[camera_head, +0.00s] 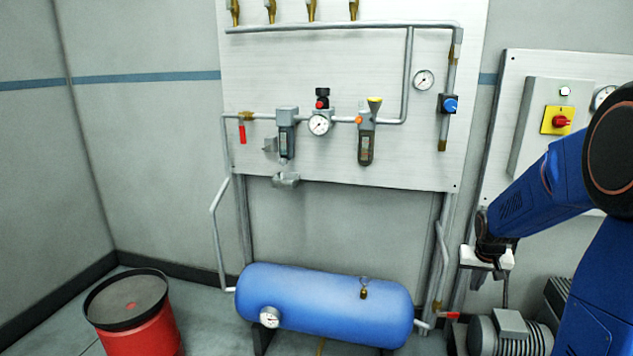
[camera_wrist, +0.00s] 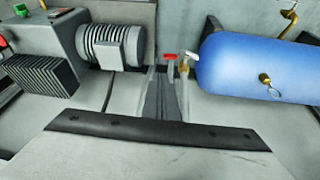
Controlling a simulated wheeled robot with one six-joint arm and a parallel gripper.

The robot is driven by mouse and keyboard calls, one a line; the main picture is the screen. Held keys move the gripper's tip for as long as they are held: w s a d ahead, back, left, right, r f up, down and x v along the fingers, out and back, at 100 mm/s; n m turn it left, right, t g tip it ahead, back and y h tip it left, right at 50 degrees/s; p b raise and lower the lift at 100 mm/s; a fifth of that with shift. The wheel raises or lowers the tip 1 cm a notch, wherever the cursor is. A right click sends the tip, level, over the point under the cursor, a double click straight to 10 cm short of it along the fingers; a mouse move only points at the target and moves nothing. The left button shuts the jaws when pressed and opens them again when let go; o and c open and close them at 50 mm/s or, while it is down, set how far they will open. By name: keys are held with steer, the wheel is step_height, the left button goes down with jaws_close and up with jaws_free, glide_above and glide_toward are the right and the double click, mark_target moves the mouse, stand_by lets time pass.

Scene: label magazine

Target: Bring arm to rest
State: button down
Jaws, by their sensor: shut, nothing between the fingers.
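My arm comes in from the right edge of the head view, blue with dark joints. My gripper (camera_head: 487,259) is at its lower end, a small pale block below the dark wrist. It hangs in front of the wall, right of the blue tank (camera_head: 330,303) and above the grey motor (camera_head: 510,332). It is shut and holds nothing that I can see. In the wrist view, the tank (camera_wrist: 258,62) is at the right and the motor (camera_wrist: 113,43) at the upper left.
A white panel (camera_head: 300,70) with pipes, gauges and valves is on the back wall. A control box (camera_head: 540,125) with a red and yellow switch is near my arm. A red drum (camera_head: 140,330) stands at the lower left. A dark strip (camera_wrist: 150,132) crosses the wrist view.

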steer(key=s+a+r+n, duration=0.2)
steer(key=s+a+r, duration=0.9)
steer(key=s+a, duration=0.3)
steer(key=s+a+n+y, duration=0.1)
steer(key=s+a, duration=0.2)
steer(key=s, duration=0.6)
steer(key=s+a+r+n+t+y, duration=0.1)
steer(key=s+a, duration=0.2)
steer(key=s, duration=0.6)
steer(key=shift+a, duration=0.3)
steer(key=shift+r, duration=0.1)
